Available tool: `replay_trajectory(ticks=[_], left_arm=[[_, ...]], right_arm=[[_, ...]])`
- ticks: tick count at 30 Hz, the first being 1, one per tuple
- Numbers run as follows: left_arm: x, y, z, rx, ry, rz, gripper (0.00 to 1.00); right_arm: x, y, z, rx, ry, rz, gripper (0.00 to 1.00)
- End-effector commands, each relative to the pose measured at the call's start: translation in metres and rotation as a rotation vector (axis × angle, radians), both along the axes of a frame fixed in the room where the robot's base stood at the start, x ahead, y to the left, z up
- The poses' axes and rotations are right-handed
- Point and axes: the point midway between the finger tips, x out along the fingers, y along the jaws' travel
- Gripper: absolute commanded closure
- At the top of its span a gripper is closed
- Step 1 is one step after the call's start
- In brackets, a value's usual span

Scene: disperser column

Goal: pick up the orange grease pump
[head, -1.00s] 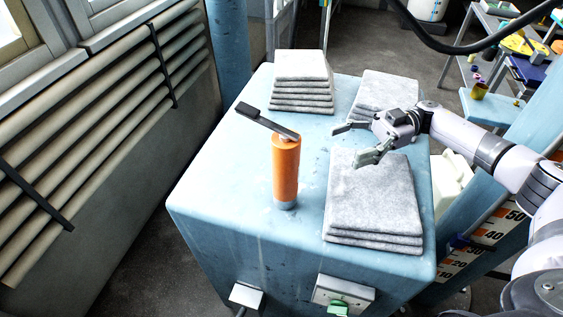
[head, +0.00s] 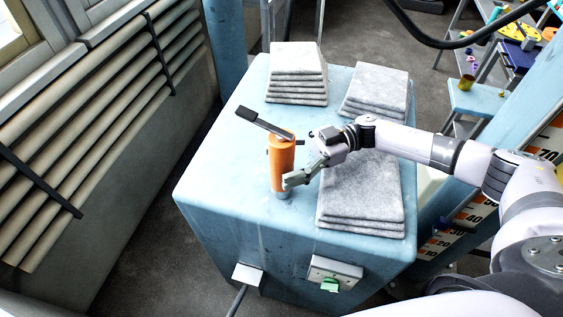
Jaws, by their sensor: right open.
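The orange grease pump (head: 280,160) stands upright on the light blue cabinet top (head: 225,185). Its dark lever handle slants up to the left from its top. My right gripper (head: 291,164) is open and comes in from the right at the pump's body. One finger shows in front of the pump's lower right side; the other is mostly hidden behind the pump. I cannot tell whether the fingers touch it. My left gripper is not in view.
Stacks of grey cloths lie on the cabinet: one at the back (head: 297,72), one at the back right (head: 377,92), and one under my right forearm (head: 362,200). The cabinet top left of the pump is clear. Boxes (head: 335,272) sit on the front face.

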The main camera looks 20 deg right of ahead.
Motion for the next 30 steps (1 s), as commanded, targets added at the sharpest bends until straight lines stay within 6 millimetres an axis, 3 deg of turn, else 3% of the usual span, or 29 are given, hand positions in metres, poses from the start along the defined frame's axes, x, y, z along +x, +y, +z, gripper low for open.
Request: replay_trajectory(ticks=[9, 30], left_arm=[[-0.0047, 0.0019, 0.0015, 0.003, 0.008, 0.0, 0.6], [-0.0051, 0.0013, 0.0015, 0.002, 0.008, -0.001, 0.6]], right_arm=[[-0.0008, 0.0056, -0.0012, -0.001, 0.0, -0.001, 0.34], [-0.0006, 0.0052, -0.0008, 0.0, 0.0, -0.001, 0.8]])
